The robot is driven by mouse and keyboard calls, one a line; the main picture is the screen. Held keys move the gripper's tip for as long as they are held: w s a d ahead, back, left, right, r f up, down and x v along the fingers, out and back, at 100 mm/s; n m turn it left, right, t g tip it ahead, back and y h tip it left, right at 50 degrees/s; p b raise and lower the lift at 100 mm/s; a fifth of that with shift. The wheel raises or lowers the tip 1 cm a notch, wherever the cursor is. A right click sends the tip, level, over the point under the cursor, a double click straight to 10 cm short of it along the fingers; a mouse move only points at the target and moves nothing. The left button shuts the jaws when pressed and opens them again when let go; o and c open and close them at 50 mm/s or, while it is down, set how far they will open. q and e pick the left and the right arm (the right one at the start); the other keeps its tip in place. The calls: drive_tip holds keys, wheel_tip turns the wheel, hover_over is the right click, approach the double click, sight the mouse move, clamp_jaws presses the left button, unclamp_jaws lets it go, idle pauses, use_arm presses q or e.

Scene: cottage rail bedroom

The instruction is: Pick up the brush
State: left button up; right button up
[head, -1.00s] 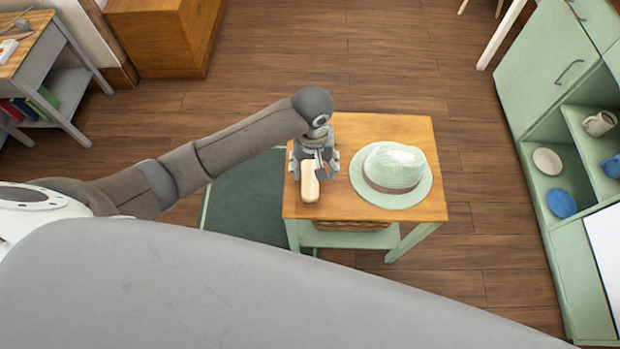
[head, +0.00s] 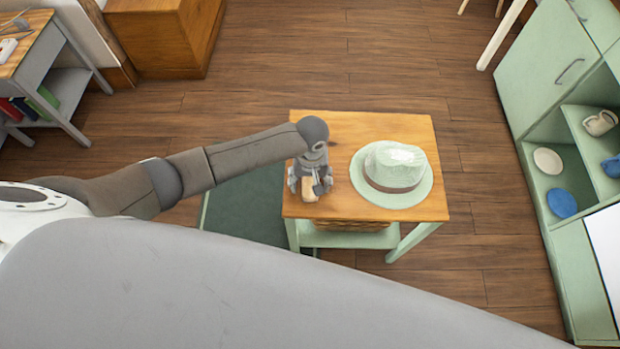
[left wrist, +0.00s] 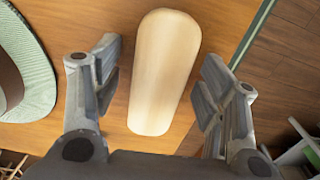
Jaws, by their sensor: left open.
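The brush (head: 310,194) lies on the small wooden-topped table (head: 410,128), mostly hidden under my left gripper in the head view. In the left wrist view the brush (left wrist: 163,72) is a pale wooden oblong with rounded ends; no bristles show. My left gripper (head: 310,190) is open above the brush. In the left wrist view the fingers of my left gripper (left wrist: 158,85) stand on either side of the brush, with a gap on both sides. My right gripper is not in view.
A pale green hat (head: 395,168) with a brown band sits on the table, right of my gripper. A woven basket (head: 350,226) is under the tabletop. A green cabinet (head: 545,70) with dishes stands at the right. Wooden floor is open behind the table.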

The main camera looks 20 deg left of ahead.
use_arm(q)
drive_tip(key=shift+c, duration=0.3)
drive_tip(key=c, duration=1.1)
drive_tip(key=shift+r, duration=0.6)
drive_tip(key=s+d+r, duration=0.6)
drive_tip(key=d+r, duration=0.5)
drive_tip(key=d, duration=0.1)
drive_tip(key=shift+s+d+r, duration=0.15)
drive_tip(key=shift+d+r, duration=0.15)
drive_tip(key=shift+r, duration=0.1)
